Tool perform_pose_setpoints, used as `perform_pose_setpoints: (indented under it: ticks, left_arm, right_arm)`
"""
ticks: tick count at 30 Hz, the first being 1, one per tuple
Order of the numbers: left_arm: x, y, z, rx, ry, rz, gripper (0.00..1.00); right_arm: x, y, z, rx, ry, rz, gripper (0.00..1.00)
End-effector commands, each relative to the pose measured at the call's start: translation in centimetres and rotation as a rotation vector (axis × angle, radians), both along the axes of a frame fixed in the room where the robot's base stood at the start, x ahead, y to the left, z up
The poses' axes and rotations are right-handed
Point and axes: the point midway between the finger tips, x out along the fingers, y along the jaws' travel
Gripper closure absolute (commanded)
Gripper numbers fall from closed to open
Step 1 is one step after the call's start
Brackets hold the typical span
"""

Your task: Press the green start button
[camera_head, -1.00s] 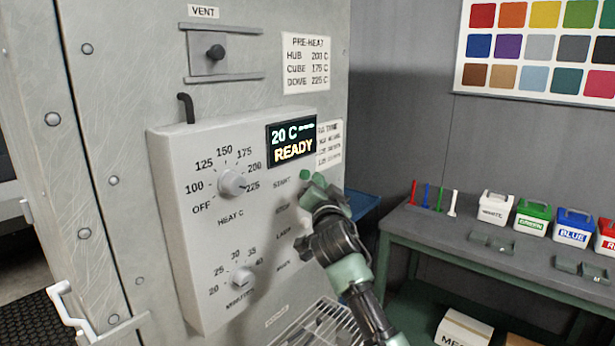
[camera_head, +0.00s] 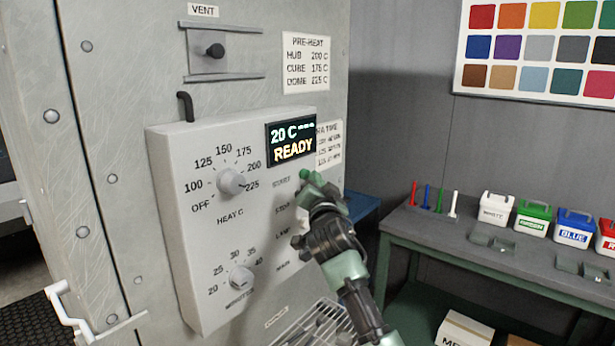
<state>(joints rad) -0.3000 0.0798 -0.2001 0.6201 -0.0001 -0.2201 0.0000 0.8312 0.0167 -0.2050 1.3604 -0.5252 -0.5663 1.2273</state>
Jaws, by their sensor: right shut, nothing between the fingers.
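The green start button (camera_head: 304,175) is on the right side of the white control panel (camera_head: 200,275), beside the "START" label. My right gripper (camera_head: 316,184) is shut and empty, with its fingertips just right of the button in the picture. Whether they touch it is hard to tell. The gripper and wrist hide the other buttons below. The display (camera_head: 292,142) above reads "20 C" and "READY". My left gripper is not in view.
The panel carries a heat dial (camera_head: 231,181) and a minutes dial (camera_head: 241,277). A wire rack (camera_head: 318,325) is below the gripper. A workbench (camera_head: 470,263) with small labelled tubs stands at the right.

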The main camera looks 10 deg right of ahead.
Motion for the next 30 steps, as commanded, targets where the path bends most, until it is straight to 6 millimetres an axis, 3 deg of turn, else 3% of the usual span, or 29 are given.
perform_pose_setpoints:
  ticks: [30]
  left_arm:
    - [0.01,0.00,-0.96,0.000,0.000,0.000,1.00]
  right_arm:
    - [0.80,0.67,-0.01,0.000,-0.001,0.001,1.00]
